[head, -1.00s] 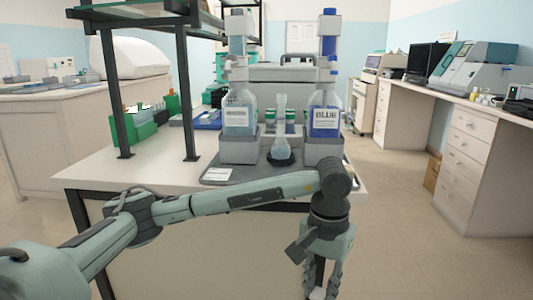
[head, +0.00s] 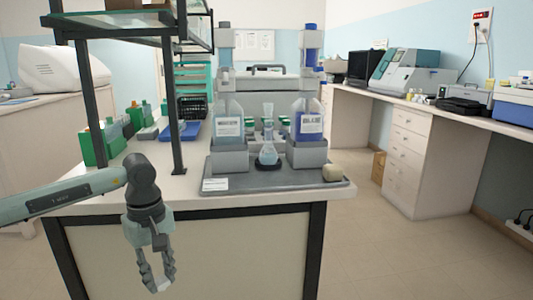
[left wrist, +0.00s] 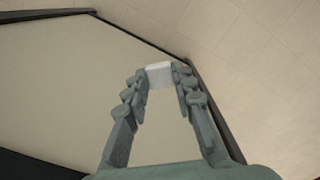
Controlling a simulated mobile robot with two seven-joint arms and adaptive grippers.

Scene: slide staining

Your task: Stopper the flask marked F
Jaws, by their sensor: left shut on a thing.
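A small glass flask (head: 267,152) with pale blue liquid stands upright on the grey tray (head: 260,184), between two tall bottles. No letter F can be read on it at this size. My left gripper (head: 160,283) hangs fingers down in front of the bench, left of the flask and lower than the bench top. It is shut on a small white piece, possibly the stopper, which shows at its fingertips in the left wrist view (left wrist: 159,75). My right gripper is not in view.
A dark shelf post (head: 174,110) stands on the bench at left.

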